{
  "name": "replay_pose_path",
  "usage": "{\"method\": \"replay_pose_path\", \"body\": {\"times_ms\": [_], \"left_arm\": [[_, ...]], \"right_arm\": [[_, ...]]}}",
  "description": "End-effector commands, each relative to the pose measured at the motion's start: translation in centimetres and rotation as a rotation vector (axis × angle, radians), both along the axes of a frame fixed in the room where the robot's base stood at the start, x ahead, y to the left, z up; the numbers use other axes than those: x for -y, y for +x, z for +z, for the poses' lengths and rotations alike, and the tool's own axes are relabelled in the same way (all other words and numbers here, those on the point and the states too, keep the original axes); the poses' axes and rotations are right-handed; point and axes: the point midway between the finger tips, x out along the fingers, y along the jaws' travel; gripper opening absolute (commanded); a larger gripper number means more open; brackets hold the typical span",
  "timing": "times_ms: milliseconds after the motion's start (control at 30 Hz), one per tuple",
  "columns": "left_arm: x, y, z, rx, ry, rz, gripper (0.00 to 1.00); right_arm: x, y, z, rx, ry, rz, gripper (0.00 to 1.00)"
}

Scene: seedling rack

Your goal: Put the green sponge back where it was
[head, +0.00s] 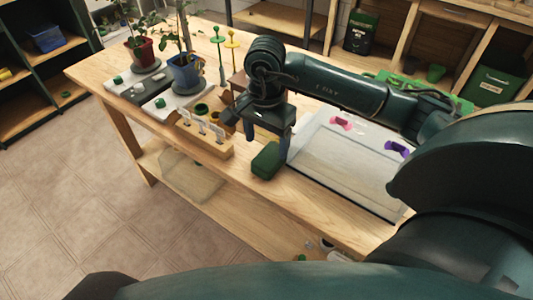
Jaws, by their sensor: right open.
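The green sponge (266,161), a dark green block, sits on the wooden table (300,197) near its front edge in the head view. My right gripper (279,146) points down right at the sponge, with its fingers close behind and beside it. It is open; whether a finger touches the sponge I cannot tell. My left gripper is not in view.
A tray with a clear lid (340,165), pink and purple pieces on it, lies right of the sponge. A wooden label holder (205,141) stands to the left. Potted plants in a blue pot (186,76) and a red pot (140,48) stand farther left.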

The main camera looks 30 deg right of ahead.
Motion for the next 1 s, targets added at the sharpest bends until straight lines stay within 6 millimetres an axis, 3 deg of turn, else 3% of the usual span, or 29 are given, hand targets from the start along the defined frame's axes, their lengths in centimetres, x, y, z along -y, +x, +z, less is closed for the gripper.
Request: {"method": "replay_pose_path", "body": {"times_ms": [100,333,1000], "left_arm": [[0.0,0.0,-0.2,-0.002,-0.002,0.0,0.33],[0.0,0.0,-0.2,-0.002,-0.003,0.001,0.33],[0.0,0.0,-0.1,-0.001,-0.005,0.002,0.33]], "right_arm": [[0.0,0.1,2.5,0.004,0.0,0.0,0.71],[-0.1,0.0,5.0,0.0,0.0,0.0,0.71],[-0.1,-0.1,5.2,-0.001,0.001,0.001,0.71]]}}
